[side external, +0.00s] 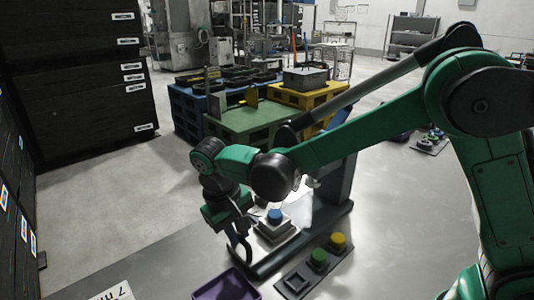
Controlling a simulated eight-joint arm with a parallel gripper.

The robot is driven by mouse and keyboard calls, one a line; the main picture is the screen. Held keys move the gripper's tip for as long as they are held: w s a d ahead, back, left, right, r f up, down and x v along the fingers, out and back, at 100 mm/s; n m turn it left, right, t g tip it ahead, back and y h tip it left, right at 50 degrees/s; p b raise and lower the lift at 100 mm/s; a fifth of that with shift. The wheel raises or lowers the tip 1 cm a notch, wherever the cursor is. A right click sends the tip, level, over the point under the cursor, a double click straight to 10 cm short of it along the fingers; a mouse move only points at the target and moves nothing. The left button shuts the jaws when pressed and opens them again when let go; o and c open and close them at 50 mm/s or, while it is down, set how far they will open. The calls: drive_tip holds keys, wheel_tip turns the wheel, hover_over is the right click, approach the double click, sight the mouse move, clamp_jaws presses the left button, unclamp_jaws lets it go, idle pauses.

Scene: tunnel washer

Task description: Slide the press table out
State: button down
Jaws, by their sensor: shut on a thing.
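The press is a dark grey frame with a thick upright (336,182) and a long base on the floor plate. The press table looks to be the light metal block (272,235) low in this frame, with a blue round piece (275,215) on top. My gripper (243,248) is at the left edge of the press table, pointing down. Its dark jaws are shut at that edge. The exact grip is hard to see, because the jaws and the parts there are both dark. My arm hides the upper part of the press.
A purple tray (226,286) lies just below my gripper. A dark panel with a green button (319,259) and a yellow button (338,241) lies to the right. Dark cabinets (80,90) stand at left. Green, blue and yellow crates (250,124) stand behind.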

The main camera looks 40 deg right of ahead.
drive_tip(key=c, duration=0.8)
unclamp_jaws()
drive_tip(key=shift+a, duration=0.25)
drive_tip(key=v, duration=0.5)
drive_tip(key=shift+r, duration=0.35)
drive_tip(key=s+d+r+t+y, duration=0.2)
drive_tip(key=s+d+t, duration=0.5)
drive_tip(key=d, duration=0.5)
drive_tip(key=shift+s, duration=0.7)
